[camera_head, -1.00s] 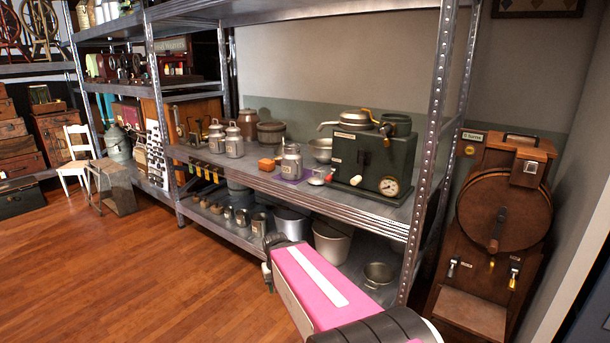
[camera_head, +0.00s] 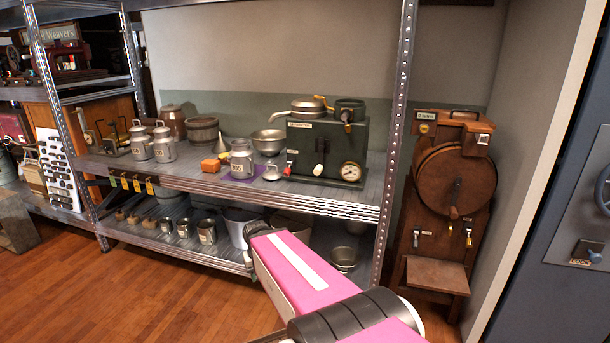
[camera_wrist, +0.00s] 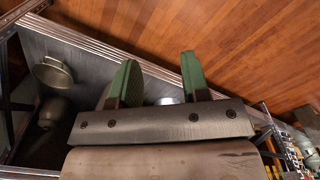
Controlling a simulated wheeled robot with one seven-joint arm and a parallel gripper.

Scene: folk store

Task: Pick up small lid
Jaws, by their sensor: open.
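A small shiny metal piece (camera_head: 271,172), which looks like the small lid, rests on the middle shelf at the right edge of a purple cloth (camera_head: 259,171). A metal can (camera_head: 241,158) stands on that cloth just left of it. My gripper shows in the wrist view with two green fingers (camera_wrist: 157,78) spread apart and nothing held between them. In the head view my pink arm hides most of the gripper, which is low in front of the shelf, below and apart from the small lid. I cannot identify the lid in the wrist view.
A dark green box with a gauge (camera_head: 327,150) stands right of the lid. The shelf's front edge (camera_head: 250,198) and right post (camera_head: 392,140) bound the space. Wooden floor (camera_head: 110,290) lies open at left.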

